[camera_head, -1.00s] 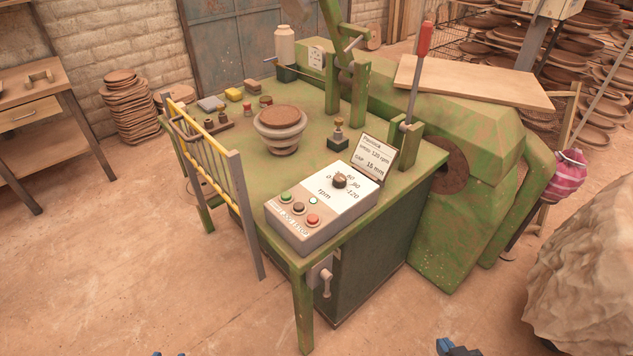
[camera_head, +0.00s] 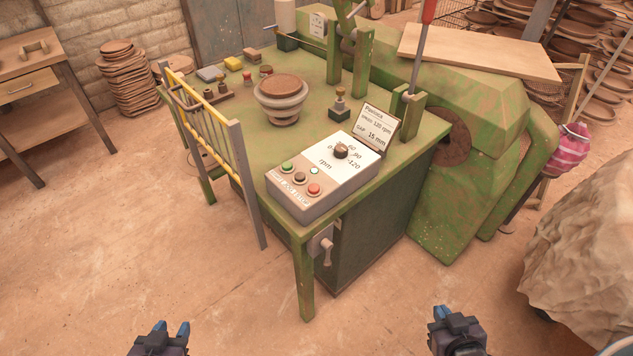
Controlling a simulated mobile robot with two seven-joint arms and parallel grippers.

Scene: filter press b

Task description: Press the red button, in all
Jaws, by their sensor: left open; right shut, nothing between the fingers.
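The red button (camera_head: 314,188) is on the front right of the grey control box (camera_head: 322,205), beside a dark button (camera_head: 299,178) and a green button (camera_head: 287,167). The box lies on the near corner of the green machine table (camera_head: 240,150). A black knob (camera_head: 340,151) with an rpm scale is on the box's white panel. My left gripper (camera_head: 174,328) is open and empty at the bottom of the picture, over the floor. My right gripper (camera_head: 438,312) is shut and empty at the bottom right. Both are well apart from the box.
A yellow and grey guard rail (camera_head: 213,150) stands at the table's left edge. A lever with a red handle (camera_head: 429,10) rises behind a small sign (camera_head: 376,129). A large pale lump (camera_head: 590,240) stands at the right. The floor in front of the table is clear.

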